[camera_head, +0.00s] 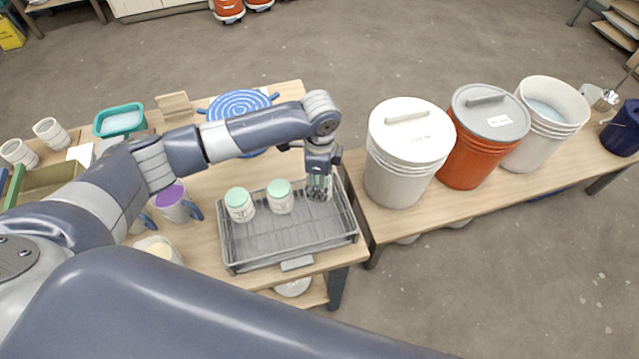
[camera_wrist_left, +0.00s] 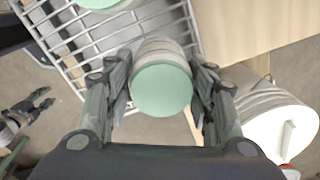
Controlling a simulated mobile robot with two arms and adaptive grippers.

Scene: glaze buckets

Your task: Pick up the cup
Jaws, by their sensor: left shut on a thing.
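In the head view, two cups with mint-green tops, one on the left (camera_head: 240,205) and one in the middle (camera_head: 280,196), stand on a grey wire rack (camera_head: 290,238) on the table. My left gripper (camera_head: 319,188) reaches down at the rack's right end. In the left wrist view, my left gripper (camera_wrist_left: 160,95) is shut around a cup with a round mint-green top (camera_wrist_left: 161,90) and a pale ribbed side. That cup is mostly hidden by the gripper in the head view. Another green-topped cup (camera_wrist_left: 103,3) shows at the top edge.
A white lidded bucket (camera_head: 408,155), an orange bucket (camera_head: 478,150) with a grey lid and an open white bucket (camera_head: 538,125) stand on the right-hand table. A purple-filled pitcher (camera_head: 174,203) and a teal tub (camera_head: 120,121) are left of the rack. A blue striped round item (camera_head: 238,104) lies behind.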

